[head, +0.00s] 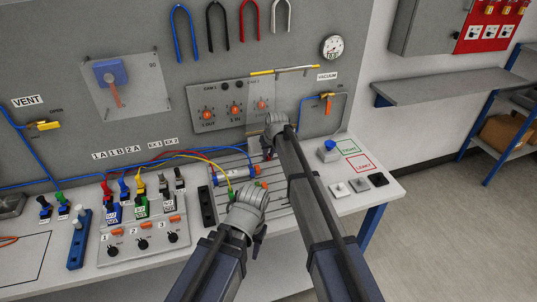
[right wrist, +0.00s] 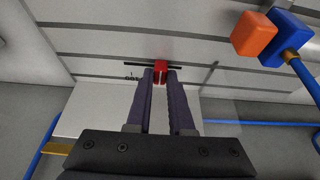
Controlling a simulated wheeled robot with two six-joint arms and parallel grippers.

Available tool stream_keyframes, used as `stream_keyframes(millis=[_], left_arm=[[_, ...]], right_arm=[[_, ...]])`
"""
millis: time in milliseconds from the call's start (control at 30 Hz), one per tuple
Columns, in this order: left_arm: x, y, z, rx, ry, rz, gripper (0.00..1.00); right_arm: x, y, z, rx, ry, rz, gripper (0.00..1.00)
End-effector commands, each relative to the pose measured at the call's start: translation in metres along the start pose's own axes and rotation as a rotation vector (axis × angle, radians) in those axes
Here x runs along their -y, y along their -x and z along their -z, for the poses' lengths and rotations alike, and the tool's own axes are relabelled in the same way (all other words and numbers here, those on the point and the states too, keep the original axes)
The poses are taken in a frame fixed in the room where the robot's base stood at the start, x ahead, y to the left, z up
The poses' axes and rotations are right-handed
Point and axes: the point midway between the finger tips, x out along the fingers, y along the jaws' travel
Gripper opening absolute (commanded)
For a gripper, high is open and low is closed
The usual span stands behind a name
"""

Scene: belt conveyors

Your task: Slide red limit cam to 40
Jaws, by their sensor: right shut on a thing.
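The red limit cam (right wrist: 160,72) is a small red block on a dark slot (right wrist: 134,65) of the grooved grey plate, in the right wrist view. My right gripper (right wrist: 160,76) has its two dark fingers at either side of the cam and is shut on it. Small scale marks stand just left of the cam, too small to read. In the head view my right gripper (head: 267,152) reaches the back of the slotted plate, and the cam is hidden there. My left gripper (head: 258,232) hangs over the bench front; its jaws do not show clearly.
A blue-and-orange fitting (right wrist: 285,35) shows at the upper right of the wrist view. The switch panel (head: 150,236) with cables stands left.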

Motion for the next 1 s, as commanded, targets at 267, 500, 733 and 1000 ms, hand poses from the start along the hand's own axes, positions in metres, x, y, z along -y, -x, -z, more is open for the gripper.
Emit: stream_keyframes(millis=[267,500,733,1000], left_arm=[[0.0,0.0,0.0,0.0,0.0,0.0,0.45],[0.0,0.0,0.0,0.0,0.0,0.0,0.45],[0.0,0.0,0.0,0.0,0.0,0.0,0.45],[0.0,0.0,0.0,0.0,0.0,0.0,0.45]], right_arm=[[0.0,0.0,0.0,0.0,0.0,0.0,0.0],[0.0,0.0,0.0,0.0,0.0,0.0,0.0],[0.0,0.0,0.0,0.0,0.0,0.0,0.0],[0.024,0.0,0.0,0.0,0.002,0.001,0.0]])
